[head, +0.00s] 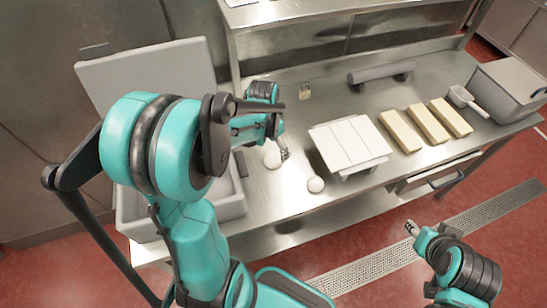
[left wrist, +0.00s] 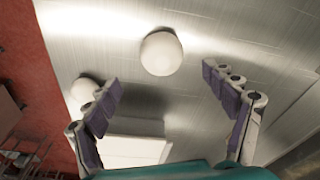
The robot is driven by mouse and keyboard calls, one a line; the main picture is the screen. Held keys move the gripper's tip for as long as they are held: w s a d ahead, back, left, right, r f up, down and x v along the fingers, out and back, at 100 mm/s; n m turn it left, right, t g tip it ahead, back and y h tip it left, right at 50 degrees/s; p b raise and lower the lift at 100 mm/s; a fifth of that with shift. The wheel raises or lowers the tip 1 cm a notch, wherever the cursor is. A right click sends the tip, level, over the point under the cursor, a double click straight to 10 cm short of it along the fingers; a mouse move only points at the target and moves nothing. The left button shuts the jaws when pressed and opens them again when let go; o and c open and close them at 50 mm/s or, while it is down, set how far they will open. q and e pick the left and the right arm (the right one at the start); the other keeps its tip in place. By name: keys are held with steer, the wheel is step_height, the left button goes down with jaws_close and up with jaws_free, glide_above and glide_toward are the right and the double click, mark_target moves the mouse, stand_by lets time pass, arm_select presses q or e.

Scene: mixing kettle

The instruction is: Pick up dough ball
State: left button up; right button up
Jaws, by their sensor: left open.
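A white dough ball (head: 272,159) lies on the steel table just left of my left gripper (head: 283,152) in the head view. A second dough ball (head: 315,184) lies nearer the table's front edge. In the left wrist view, my left gripper (left wrist: 163,82) is open and empty. The first dough ball (left wrist: 161,53) shows beyond the gap between its fingers, nearer the top. The second ball (left wrist: 83,90) is partly hidden behind the left finger. My right gripper (head: 413,228) is in front of the table, over the floor; its jaws are too small to read.
A white board (head: 350,146) stands right of the balls, with several yellowish blocks (head: 427,123) beyond. A grey open-lidded container (head: 232,204) is at left. A grey roller (head: 380,73) lies at the back. A scoop (head: 466,100) and a grey bin (head: 510,88) are at right.

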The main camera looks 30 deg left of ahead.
mark_target(273, 156)
arm_select(q)
steer(key=f, duration=0.2)
steer(key=f+b, duration=0.1)
steer(key=f, duration=0.2)
steer(key=w+f+b, duration=0.1)
steer(key=f, duration=0.1)
steer(key=shift+f, duration=0.2)
steer(key=shift+s+r, duration=0.1)
steer(key=c, duration=1.3)
steer(key=shift+c, duration=0.2)
